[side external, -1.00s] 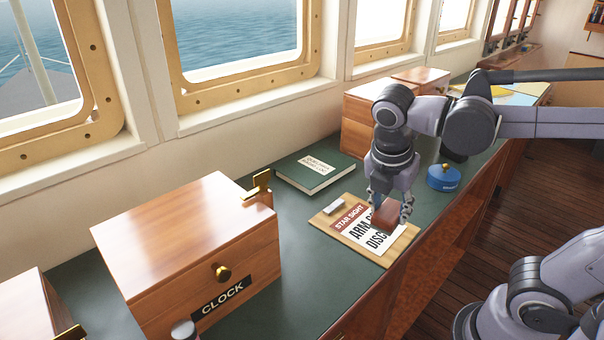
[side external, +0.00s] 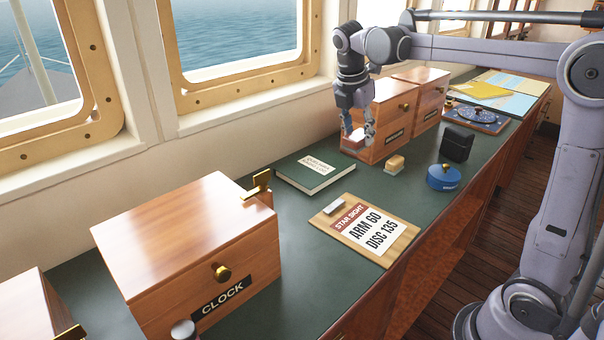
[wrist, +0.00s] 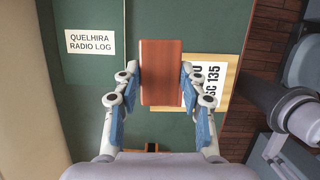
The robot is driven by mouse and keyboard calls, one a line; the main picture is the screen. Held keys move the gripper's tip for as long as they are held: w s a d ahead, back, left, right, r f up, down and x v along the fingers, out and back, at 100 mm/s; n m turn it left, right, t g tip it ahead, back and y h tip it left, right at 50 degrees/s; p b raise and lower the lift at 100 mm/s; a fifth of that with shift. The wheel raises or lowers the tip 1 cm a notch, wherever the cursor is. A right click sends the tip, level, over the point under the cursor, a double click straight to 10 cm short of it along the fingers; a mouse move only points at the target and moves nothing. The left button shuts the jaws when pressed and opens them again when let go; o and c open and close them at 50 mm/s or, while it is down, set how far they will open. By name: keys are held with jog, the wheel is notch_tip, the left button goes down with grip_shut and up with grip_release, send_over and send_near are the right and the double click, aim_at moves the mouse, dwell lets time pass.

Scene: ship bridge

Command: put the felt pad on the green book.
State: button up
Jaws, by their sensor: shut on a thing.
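The green book (side external: 315,172) lies flat on the green desk top, with a white label reading QUELHIRA RADIO LOG; it also shows at the upper left in the wrist view (wrist: 91,70). My gripper (side external: 357,140) is shut on a reddish-brown block (wrist: 161,72), apparently the felt pad. In the side view the block (side external: 354,141) is partly hidden by the fingers. My gripper holds it above the desk, to the right of and beyond the book, in front of a wooden box. The top of the book is bare apart from its label.
A clipboard (side external: 399,240) with a STAR SIGHT card lies right of the book. A small tan block (side external: 394,164), a blue round tin (side external: 443,178) and a black case (side external: 457,143) stand farther right. Wooden boxes (side external: 405,112) stand behind my gripper; the CLOCK box (side external: 190,240) is at left.

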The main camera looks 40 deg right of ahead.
jog(key=w+d+f, duration=0.2)
jog(key=w+d, duration=0.5)
jog(key=d, duration=0.3)
send_over(318, 164)
jog(key=a, duration=0.1)
jog(key=shift+m, duration=0.3)
notch_tip(318, 164, down, 7)
jog(key=shift+r, duration=0.1)
jog(key=shift+w+a+f, duration=0.1)
jog(key=shift+f, duration=1.9)
jog(key=shift+f, duration=0.1)
jog(key=o, duration=1.1)
jog(key=shift+f, duration=0.1)
jog(key=shift+o, duration=0.2)
